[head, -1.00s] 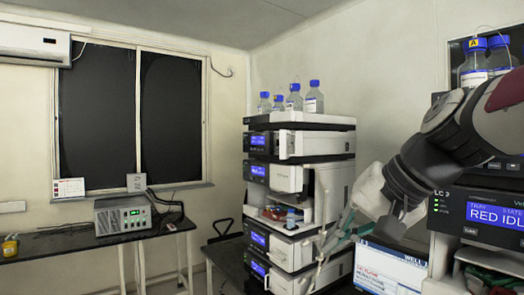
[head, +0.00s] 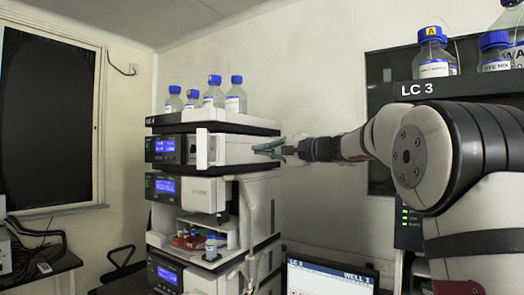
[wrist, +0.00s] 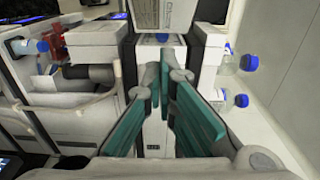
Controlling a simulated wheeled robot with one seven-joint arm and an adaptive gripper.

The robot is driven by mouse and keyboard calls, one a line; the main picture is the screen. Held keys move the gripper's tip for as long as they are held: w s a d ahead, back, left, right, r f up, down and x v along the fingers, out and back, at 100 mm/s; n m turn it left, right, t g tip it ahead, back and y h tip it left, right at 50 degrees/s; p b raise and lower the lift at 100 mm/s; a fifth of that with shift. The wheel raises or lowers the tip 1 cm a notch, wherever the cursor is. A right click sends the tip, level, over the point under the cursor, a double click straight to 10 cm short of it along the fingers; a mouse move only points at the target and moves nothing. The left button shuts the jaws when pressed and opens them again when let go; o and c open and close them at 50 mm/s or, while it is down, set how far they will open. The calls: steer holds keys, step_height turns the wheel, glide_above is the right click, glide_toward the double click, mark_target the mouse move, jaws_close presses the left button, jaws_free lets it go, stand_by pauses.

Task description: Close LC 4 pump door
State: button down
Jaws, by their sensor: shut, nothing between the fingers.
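The LC 4 stack (head: 225,125) stands left of centre in the head view. Its upper pump module has a blue display (head: 165,146). The white pump door (head: 202,149) stands out from the module's front beside the display and looks open. My gripper (head: 262,149) is shut and empty at the height of this door, to its right, close to the module's side. I cannot tell whether it touches. In the wrist view my teal fingers (wrist: 165,85) point between two white blocks, towards a pale labelled panel (wrist: 160,12); I cannot tell whether that is the door.
Several blue-capped bottles (head: 236,96) stand on top of the stack. Below, an open sampler bay (head: 190,238) holds small vials. A monitor (head: 330,277) stands low to the right. The LC 3 stack (head: 440,88) is at the right, partly behind my arm.

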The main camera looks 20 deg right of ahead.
steer(key=w+a+p, duration=0.3)
steer(key=a, duration=0.4)
steer(key=shift+w+a, duration=0.35)
steer(key=shift+w, duration=0.05)
steer(key=shift+f, duration=0.1)
steer(key=shift+a, duration=0.1)
steer(key=shift+a+m+t+h+b, duration=0.3)
steer(key=shift+a+m+h, duration=0.15)
steer(key=shift+h, duration=0.15)
